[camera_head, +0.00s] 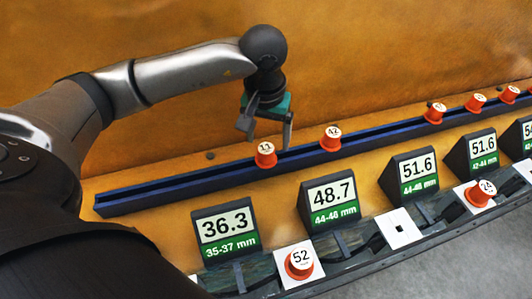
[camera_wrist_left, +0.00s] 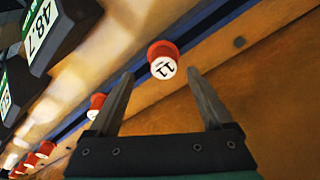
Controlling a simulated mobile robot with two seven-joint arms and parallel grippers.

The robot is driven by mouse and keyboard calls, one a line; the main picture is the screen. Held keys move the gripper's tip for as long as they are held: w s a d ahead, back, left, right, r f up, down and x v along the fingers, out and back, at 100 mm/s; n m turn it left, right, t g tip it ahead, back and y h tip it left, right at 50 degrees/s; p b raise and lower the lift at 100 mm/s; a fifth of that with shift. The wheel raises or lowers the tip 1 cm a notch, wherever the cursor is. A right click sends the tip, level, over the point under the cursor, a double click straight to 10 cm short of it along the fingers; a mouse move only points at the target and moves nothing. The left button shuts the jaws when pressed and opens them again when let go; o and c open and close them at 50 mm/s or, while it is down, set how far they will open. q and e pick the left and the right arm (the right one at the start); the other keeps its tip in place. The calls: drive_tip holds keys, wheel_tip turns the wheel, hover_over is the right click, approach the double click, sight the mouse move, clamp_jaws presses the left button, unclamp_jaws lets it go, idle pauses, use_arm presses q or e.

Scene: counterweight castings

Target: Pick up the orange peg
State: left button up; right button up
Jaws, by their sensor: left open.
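Several orange pegs with numbered white tops are in view. Peg 11 (camera_head: 265,155) stands in the dark blue rail (camera_head: 160,193), with peg 42 (camera_head: 331,138) to its right and more pegs (camera_head: 434,113) farther along. My left gripper (camera_head: 265,134) is open and empty, just above and behind peg 11 in the head view. In the left wrist view, peg 11 (camera_wrist_left: 163,60) shows between and slightly beyond the fingertips of the left gripper (camera_wrist_left: 160,75). I cannot tell if they touch. My right gripper is out of view.
Displays reading 36.3 (camera_head: 225,228), 48.7 (camera_head: 330,202) and 51.6 (camera_head: 415,172) stand in front of the rail. Pegs 52 (camera_head: 299,264) and 24 (camera_head: 480,193) sit on white plates nearer me. An empty white plate (camera_head: 398,228) has a square hole. The brown surface behind is clear.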

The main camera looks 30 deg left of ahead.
sight(266, 148)
use_arm(q)
drive_tip(key=shift+w+a+f, duration=0.15)
drive_tip(key=shift+a+f, duration=0.05)
drive_tip(key=shift+f, duration=1.15)
drive_tip(key=shift+w+a+f, duration=0.1)
drive_tip(key=shift+a+f, duration=0.05)
drive_tip(key=shift+f, duration=1.2)
drive_tip(key=c, duration=1.2)
